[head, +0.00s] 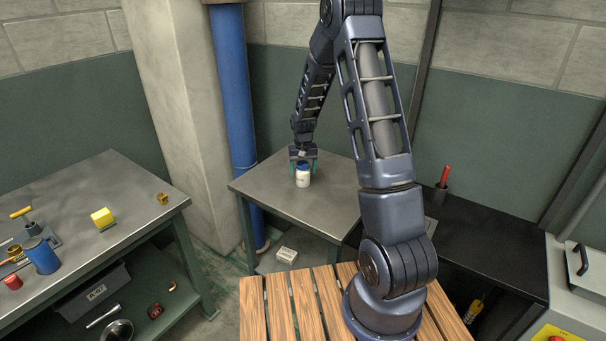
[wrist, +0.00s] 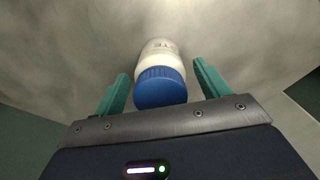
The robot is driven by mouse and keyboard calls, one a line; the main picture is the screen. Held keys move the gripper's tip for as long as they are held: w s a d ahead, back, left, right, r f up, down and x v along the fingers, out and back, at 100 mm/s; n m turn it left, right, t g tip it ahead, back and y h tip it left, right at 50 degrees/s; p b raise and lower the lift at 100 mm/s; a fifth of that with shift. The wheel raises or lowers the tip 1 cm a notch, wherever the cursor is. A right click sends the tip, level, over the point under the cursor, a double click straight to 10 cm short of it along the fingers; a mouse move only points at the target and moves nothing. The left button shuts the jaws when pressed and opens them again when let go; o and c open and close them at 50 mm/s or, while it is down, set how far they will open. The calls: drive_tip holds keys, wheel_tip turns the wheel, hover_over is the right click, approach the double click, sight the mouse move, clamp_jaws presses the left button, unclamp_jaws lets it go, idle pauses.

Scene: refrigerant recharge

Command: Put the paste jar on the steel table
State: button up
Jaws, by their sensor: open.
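The paste jar (head: 303,177), white with a blue lid, stands upright on the steel table (head: 258,187), near the middle of its top. My gripper (head: 303,166) is right above and behind it, pointing down. In the wrist view the jar (wrist: 160,73) lies between the two green fingers of my gripper (wrist: 162,85). The fingers are open, with a gap showing on each side of the jar. The jar's label is only partly legible.
A workbench (head: 130,218) on the left holds a yellow block (head: 103,218), a blue can (head: 41,255) and small parts. A wooden slatted surface (head: 282,308) is in front. A black bench (head: 490,245) with a red-handled tool (head: 443,177) stands right. A blue pipe (head: 233,90) rises behind the table.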

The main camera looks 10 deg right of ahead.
wheel_tip(320, 180, up, 10)
drive_tip(key=shift+f, duration=0.1)
drive_tip(key=s+d+r+t, duration=0.1)
drive_tip(key=s+d+r, duration=0.2)
drive_tip(key=s+r, duration=0.55)
drive_tip(key=s+d+r+t, duration=0.1)
drive_tip(key=s+d+r, duration=0.2)
drive_tip(key=s+r, duration=0.5)
drive_tip(key=s+d+r+t, duration=0.1)
drive_tip(key=s+r, duration=0.2)
drive_tip(key=s, duration=0.7)
drive_tip(key=s+d+r+t, duration=0.1)
drive_tip(key=s+d+r, duration=0.1)
drive_tip(key=s, duration=0.8)
drive_tip(key=shift+s+d+r+t, duration=0.2)
drive_tip(key=shift+s+r+t, duration=0.1)
drive_tip(key=shift+r, duration=0.15)
